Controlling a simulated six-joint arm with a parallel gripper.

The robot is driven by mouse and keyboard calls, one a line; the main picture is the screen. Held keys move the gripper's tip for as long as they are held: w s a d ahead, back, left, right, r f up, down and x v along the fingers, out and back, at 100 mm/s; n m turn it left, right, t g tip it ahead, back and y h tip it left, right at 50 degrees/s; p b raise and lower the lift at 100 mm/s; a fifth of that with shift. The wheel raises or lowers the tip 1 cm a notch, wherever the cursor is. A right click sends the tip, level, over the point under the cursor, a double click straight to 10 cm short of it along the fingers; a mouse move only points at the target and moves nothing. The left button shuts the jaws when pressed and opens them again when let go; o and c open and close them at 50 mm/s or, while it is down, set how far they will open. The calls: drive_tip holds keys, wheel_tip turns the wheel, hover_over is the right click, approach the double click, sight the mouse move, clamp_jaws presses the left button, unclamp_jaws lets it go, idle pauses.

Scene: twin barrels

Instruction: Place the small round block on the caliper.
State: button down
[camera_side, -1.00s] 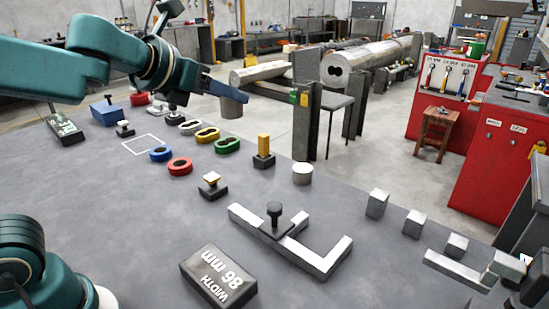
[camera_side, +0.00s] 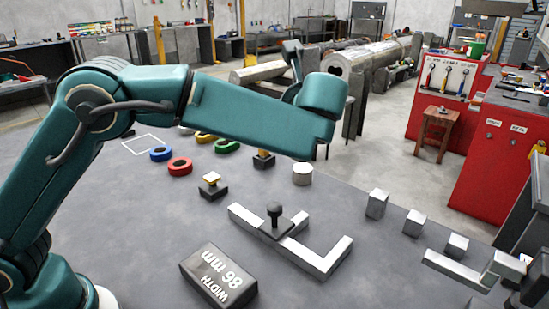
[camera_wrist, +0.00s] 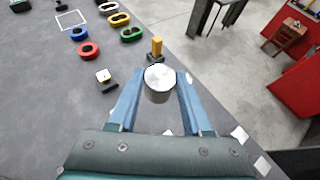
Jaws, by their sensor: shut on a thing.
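A grey round block (camera_wrist: 158,84) is between the two blue fingers of my gripper (camera_wrist: 159,76) in the wrist view; the gripper is shut on it. In the wrist view my gripper hides most of the caliper.
A dark width sign (camera_side: 218,276) lies in front of the caliper. A yellow block (camera_wrist: 156,46) on a dark base and a small knobbed stand (camera_side: 212,186) are behind it. Several coloured rings and metal blocks (camera_side: 376,203) are around. Bare table lies left of the caliper.

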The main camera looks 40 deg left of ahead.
drive_tip(key=shift+m+t+h, duration=0.4)
drive_tip(key=shift+m+t, duration=0.1)
drive_tip(key=shift+m, duration=0.2)
drive_tip(key=d+f, duration=0.3)
drive_tip(key=f, duration=0.2)
drive_tip(key=s+d+f, duration=0.1)
drive_tip(key=d+f, duration=0.3)
drive_tip(key=f, duration=0.1)
drive_tip(key=d+f, duration=0.3)
drive_tip(key=f, duration=0.1)
drive_tip(key=shift+s+d+f, duration=0.25)
drive_tip(key=shift+s+f, duration=0.05)
drive_tip(key=shift+f, duration=2.35)
drive_tip(key=shift+f, duration=0.15)
drive_tip(key=shift+c, duration=1.7)
unclamp_jaws()
